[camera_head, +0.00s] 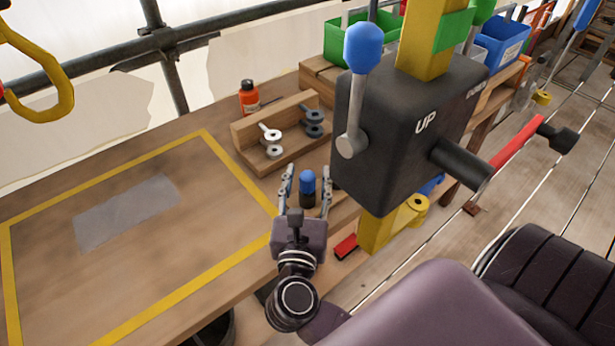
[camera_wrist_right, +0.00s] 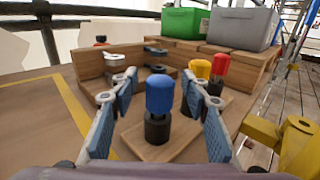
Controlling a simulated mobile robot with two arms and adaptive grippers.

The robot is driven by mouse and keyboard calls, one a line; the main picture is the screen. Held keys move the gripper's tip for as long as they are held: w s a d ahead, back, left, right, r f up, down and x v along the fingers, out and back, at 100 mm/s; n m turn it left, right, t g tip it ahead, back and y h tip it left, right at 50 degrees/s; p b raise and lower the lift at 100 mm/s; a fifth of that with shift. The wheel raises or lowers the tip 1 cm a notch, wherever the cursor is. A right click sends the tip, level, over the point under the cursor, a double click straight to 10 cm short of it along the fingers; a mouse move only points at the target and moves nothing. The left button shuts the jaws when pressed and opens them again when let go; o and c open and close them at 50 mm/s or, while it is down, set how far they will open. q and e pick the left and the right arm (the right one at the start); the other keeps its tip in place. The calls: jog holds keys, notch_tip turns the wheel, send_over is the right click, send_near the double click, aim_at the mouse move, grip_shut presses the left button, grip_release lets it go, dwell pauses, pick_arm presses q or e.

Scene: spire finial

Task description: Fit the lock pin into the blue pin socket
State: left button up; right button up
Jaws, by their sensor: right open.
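A pin with a blue rounded top and a black lower part (camera_head: 307,188) stands upright on a wooden board. It is also in the middle of the right wrist view (camera_wrist_right: 158,108). My right gripper (camera_head: 309,171) is open, with one finger on each side of this pin. In the right wrist view, gaps show between the pin and both fingers, so it is not gripped. A yellow-topped pin (camera_wrist_right: 201,69) and a red-topped pin (camera_wrist_right: 221,68) stand behind the right finger. A small blue part (camera_head: 432,185) shows below the black control box; I cannot tell if it is the socket. My left gripper is not in view.
The black control box (camera_head: 400,130) marked UP, with a blue-knobbed lever (camera_head: 363,48), stands close to the right of the gripper. A wooden rack (camera_head: 250,135) with metal parts and an orange bottle (camera_head: 249,97) are behind. The yellow-taped table area (camera_head: 125,260) is mostly clear.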

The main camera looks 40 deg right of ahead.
jog(key=shift+s, duration=0.1)
jog(key=v, duration=0.8)
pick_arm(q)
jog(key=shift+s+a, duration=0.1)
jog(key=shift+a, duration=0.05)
